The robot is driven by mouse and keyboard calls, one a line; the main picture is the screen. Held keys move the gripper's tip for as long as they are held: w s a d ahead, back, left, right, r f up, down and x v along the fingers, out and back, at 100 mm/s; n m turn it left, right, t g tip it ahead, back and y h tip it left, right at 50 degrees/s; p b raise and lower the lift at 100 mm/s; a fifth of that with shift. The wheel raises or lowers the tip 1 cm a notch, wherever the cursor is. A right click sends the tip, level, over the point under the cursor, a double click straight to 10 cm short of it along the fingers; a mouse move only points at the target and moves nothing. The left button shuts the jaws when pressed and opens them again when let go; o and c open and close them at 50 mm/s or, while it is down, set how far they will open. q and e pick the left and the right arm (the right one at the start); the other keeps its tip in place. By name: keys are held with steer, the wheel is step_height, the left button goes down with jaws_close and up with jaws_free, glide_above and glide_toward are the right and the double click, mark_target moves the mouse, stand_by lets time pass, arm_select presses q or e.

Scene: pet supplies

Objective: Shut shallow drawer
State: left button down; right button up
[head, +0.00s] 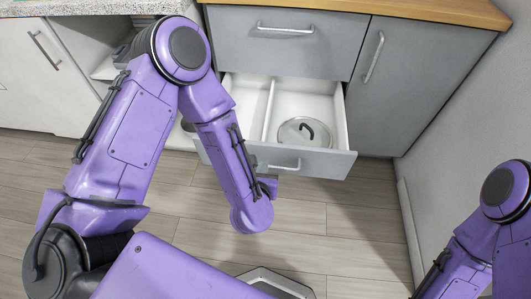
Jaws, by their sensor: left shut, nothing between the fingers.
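A grey drawer (325,162) stands pulled out from the cabinet, below a closed upper drawer (235,45). Its white inside has a divider, and a round pot lid with a dark handle (292,131) lies in the right compartment. The drawer's bar handle (284,168) is on its front. My left arm reaches over the drawer's left part and hides it. My left gripper (269,187) is small and mostly hidden by the wrist, shut and empty, close by the drawer front left of the handle. I cannot tell whether it touches. My right gripper is out of view; only its arm shows.
A grey cabinet door (398,85) is closed to the right, beside a pale wall (465,115). An open white shelf space (103,68) lies behind my left arm. The wooden floor (350,225) before the drawer is mostly free.

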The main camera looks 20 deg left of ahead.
mark_target(267, 148)
arm_select(q)
steer(key=x, duration=0.4)
steer(key=r+x, duration=0.1)
steer(key=x, duration=0.1)
steer(key=shift+w+a, duration=0.1)
steer(key=shift+w, duration=0.4)
steer(key=shift+w+a, duration=0.2)
steer(key=shift+w, duration=0.45)
